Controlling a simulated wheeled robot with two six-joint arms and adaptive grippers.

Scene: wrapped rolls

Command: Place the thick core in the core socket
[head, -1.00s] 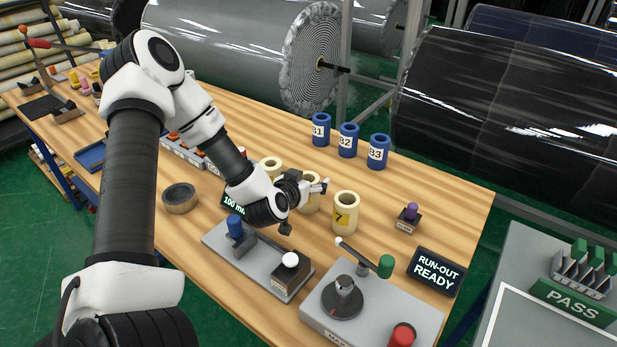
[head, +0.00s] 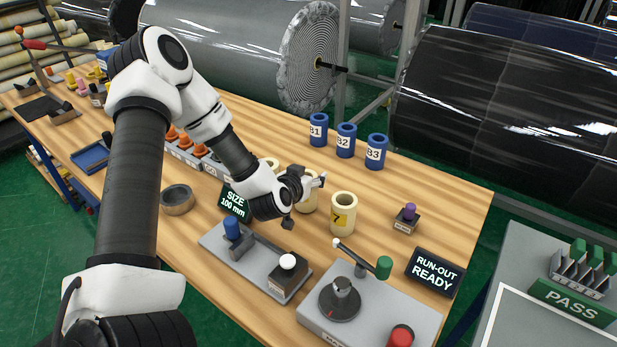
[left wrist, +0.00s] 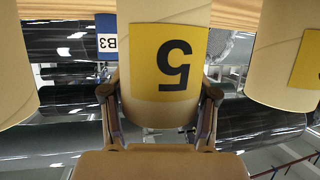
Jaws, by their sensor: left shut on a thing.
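My left gripper (head: 315,182) is shut on a cream core (head: 308,202). In the left wrist view that core (left wrist: 165,55) bears a yellow label with a 5, upside down, between the two fingers. In the head view the gripper and wrist partly hide it, and it appears to stand at bench level. A cream core labelled 7 (head: 343,214) stands to its right, and another cream core (head: 270,166) shows partly behind the wrist. I cannot tell for sure which part is the core socket. My right gripper is not in view.
Blue cores B1 (head: 318,130), B2 (head: 345,140) and B3 (head: 376,151) stand behind. In front are a grey fixture with a blue post (head: 232,230) and a white knob (head: 287,261), a control box (head: 340,297), and a RUN-OUT READY sign (head: 436,272). A tape roll (head: 177,200) lies left.

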